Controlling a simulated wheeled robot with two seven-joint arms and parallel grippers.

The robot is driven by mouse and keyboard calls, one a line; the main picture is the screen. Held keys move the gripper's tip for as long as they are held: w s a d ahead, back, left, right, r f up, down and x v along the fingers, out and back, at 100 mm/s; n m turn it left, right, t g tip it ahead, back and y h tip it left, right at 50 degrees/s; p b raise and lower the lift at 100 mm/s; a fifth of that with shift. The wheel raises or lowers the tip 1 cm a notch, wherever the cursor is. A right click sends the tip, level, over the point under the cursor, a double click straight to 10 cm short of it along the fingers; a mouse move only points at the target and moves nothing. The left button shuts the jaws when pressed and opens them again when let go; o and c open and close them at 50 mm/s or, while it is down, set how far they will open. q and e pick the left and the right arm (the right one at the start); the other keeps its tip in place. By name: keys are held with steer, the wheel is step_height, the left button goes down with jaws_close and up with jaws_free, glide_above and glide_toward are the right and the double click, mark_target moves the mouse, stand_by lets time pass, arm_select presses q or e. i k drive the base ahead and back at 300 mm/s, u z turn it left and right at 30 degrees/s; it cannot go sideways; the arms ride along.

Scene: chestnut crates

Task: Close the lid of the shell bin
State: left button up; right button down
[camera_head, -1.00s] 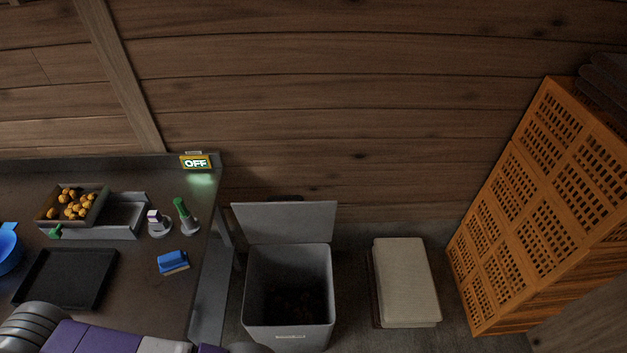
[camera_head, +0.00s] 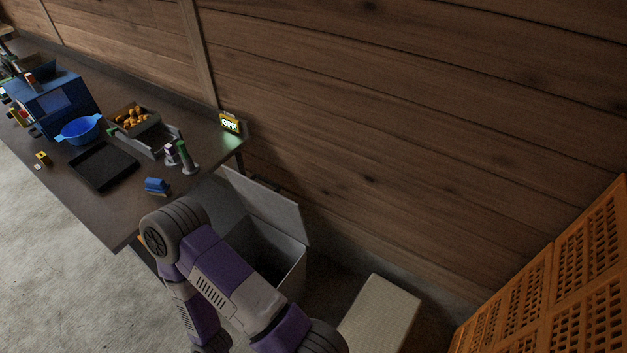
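The shell bin (camera_head: 291,272) is a grey box on the floor beside the right end of the workbench. Its lid (camera_head: 264,207) stands open, tilted up at the back near the wooden wall. The inside of the bin is dark, and its front is hidden behind my purple and grey arm. The arm crosses the lower middle of the view, in front of the bin. Neither gripper shows in the head view.
The workbench (camera_head: 118,219) holds a black tray (camera_head: 103,167), a blue bowl (camera_head: 80,130), a crate of chestnuts (camera_head: 143,125), a blue brush (camera_head: 156,186) and an OFF sign (camera_head: 230,123). A pale block (camera_head: 381,312) stands right of the bin; orange crates (camera_head: 570,285) stand further right.

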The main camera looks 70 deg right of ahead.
mark_target(285, 214)
steer(key=k, duration=0.1)
steer(key=z, duration=1.25)
